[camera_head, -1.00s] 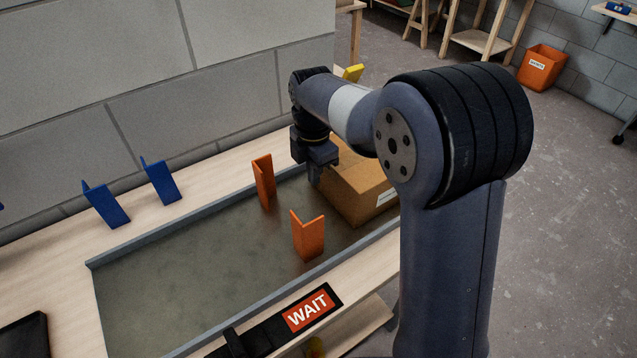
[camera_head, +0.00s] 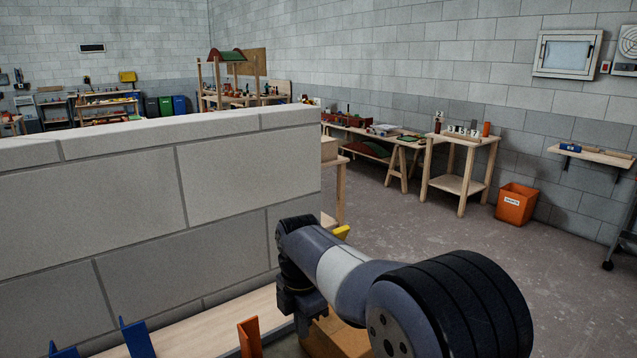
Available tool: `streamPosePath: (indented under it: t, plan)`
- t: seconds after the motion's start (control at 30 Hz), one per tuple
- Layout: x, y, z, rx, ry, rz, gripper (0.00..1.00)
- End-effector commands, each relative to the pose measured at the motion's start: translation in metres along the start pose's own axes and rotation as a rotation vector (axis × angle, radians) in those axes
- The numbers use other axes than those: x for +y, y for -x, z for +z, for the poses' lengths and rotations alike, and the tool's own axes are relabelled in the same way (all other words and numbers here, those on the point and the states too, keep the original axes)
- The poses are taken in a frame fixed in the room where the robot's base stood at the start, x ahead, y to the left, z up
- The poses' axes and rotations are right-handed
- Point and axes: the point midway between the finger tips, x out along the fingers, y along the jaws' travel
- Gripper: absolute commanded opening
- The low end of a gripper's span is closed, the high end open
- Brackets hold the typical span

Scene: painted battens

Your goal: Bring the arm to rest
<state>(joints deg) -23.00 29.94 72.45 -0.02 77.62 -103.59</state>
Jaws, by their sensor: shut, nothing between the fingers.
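My arm rises from the bottom right and reaches left over a bench, its dark joints and grey link in plain view. My gripper (camera_head: 302,325) hangs down at the end of the arm, beside a cardboard box (camera_head: 338,340). It is shut with nothing held. The lower part of my arm is cut off by the picture's bottom edge.
A grey block wall (camera_head: 130,220) stands behind the bench (camera_head: 200,330). An orange angled piece (camera_head: 250,338) and blue ones (camera_head: 137,338) stand on the bench near the gripper. An orange bin (camera_head: 516,205) and wooden tables stand farther off, with open floor between.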

Motion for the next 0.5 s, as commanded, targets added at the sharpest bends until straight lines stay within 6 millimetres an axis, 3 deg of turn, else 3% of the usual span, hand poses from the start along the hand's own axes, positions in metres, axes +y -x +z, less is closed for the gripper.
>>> streamPosePath:
  t: [0.4,0.5]
  plan:
    - [-0.001,-0.082,0.004,0.001,0.000,-0.005,0.00]
    - [-0.001,-0.081,0.018,0.000,0.001,0.001,0.00]
